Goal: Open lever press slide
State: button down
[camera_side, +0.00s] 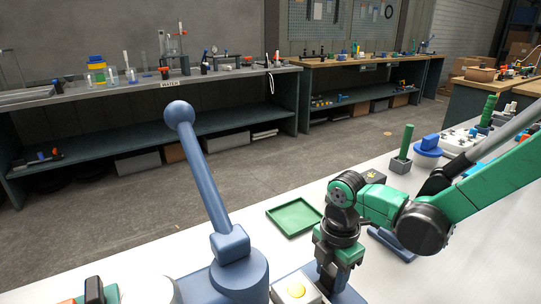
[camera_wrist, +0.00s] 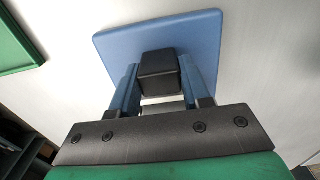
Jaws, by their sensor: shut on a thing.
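A blue lever (camera_side: 203,172) with a ball knob leans up and to the left from its round blue base (camera_side: 238,275) in the side view. A pale box with a yellow button (camera_side: 296,290) stands to the right of the base. My gripper (camera_side: 328,284) points down just right of the button box. In the wrist view my gripper (camera_wrist: 160,85) is shut on a black block (camera_wrist: 159,62), with a blue finger on each side. The block stands on a blue plate (camera_wrist: 190,32), which may be the slide. The plate is partly seen below my gripper in the side view (camera_side: 350,296).
A green tray (camera_side: 294,217) lies behind my gripper. A dark block with a yellow mark (camera_side: 374,177), a green upright handle (camera_side: 405,142) and a blue-topped knob (camera_side: 429,146) stand farther back. Another fixture (camera_side: 95,290) is at the lower left. The white table left of the tray is clear.

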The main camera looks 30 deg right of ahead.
jog(key=shift+c, duration=2)
grip_release()
jog(key=shift+r, duration=2.8)
